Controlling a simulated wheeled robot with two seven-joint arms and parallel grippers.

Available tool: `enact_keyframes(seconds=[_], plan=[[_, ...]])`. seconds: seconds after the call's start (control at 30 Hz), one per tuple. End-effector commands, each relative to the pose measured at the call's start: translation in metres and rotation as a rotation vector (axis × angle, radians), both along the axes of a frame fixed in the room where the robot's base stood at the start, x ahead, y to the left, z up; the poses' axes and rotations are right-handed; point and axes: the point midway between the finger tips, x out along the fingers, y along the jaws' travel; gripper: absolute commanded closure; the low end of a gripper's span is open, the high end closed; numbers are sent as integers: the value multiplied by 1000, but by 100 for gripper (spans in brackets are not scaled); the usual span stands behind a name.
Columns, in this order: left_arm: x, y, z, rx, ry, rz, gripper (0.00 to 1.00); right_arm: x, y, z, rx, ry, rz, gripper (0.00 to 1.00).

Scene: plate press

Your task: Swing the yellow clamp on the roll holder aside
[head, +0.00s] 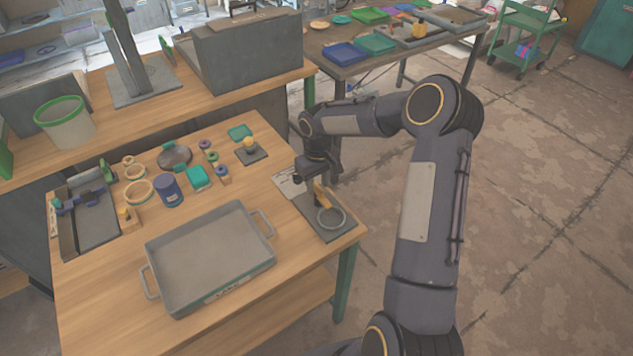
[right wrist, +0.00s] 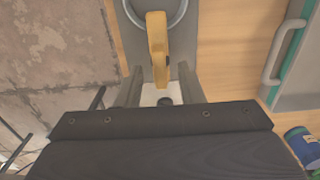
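The roll holder (head: 337,231) is a dark grey plate with a pale ring, at the right front corner of the wooden table. Its yellow clamp (head: 321,196) lies along the plate and reaches to the ring; in the right wrist view the clamp (right wrist: 157,42) overlaps the ring's edge. My right gripper (head: 314,190) is above the clamp's near-arm end. In the right wrist view my right gripper (right wrist: 160,76) is open, its two fingers on either side of the clamp's end with a gap on each side. My left gripper is not in view.
A large grey tray (head: 160,246) with handles stands left of the holder. Blue can (head: 169,190), rings and small teal blocks are farther left. Open floor lies right of the table.

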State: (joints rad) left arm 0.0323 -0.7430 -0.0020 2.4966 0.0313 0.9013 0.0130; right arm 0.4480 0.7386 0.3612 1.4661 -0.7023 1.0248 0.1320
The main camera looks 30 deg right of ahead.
Motion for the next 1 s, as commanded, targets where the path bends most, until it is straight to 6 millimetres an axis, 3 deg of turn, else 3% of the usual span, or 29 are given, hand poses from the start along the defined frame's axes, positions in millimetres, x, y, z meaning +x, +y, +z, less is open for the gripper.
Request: enact_keyframes(seconds=[0.37, 0.63, 1.0], plan=[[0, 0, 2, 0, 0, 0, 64, 0, 0, -10, 0, -1, 1, 65], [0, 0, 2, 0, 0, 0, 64, 0, 0, -10, 0, -1, 1, 98], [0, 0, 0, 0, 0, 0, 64, 0, 0, -10, 0, -1, 30, 100]])
